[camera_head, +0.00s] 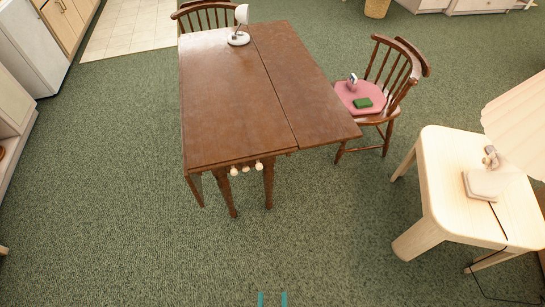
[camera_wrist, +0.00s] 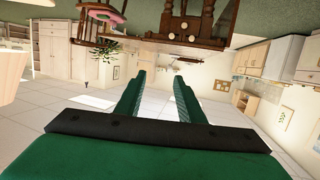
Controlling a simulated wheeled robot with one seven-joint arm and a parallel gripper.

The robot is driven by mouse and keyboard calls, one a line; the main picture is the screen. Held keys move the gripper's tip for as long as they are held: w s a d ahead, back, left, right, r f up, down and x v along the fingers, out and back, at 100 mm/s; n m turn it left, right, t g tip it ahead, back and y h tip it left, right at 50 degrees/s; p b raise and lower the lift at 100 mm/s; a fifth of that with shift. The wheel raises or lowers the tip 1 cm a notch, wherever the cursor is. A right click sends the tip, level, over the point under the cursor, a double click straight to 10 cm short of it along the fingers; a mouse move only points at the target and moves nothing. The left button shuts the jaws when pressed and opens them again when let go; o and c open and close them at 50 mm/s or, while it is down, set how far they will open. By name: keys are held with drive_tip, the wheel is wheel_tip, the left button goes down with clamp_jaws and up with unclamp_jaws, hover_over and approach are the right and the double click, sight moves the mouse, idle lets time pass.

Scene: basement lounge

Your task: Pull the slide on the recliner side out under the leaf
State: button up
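The brown drop-leaf table (camera_head: 225,90) stands in the upper middle of the head view. Its right leaf (camera_head: 300,95) is up and level; the left leaf (camera_head: 194,190) seems to hang down. Pale round knobs (camera_head: 246,168) sit in a row under the near end of the top. I cannot tell which belongs to the recliner-side slide, and no recliner shows. My gripper (camera_head: 272,299) is at the bottom edge of the head view, well short of the table. In the wrist view its two green fingers are apart with nothing between them, and the table end shows at the top (camera_wrist: 183,38).
A wooden chair (camera_head: 391,90) with a pink cushion and green item stands by the right leaf; another chair (camera_head: 205,14) is behind. A white lamp (camera_head: 240,27) stands on the table. A pale side table (camera_head: 450,180) with a lamp is at right. The near carpet is clear.

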drive_tip(key=shift+o, duration=0.7)
drive_tip(key=n+t+y, duration=0.2)
drive_tip(key=n+y, duration=0.3)
drive_tip(key=n, duration=0.1)
approach(260, 169)
drive_tip(key=x, duration=0.8)
drive_tip(key=shift+a+r, duration=0.1)
clamp_jaws()
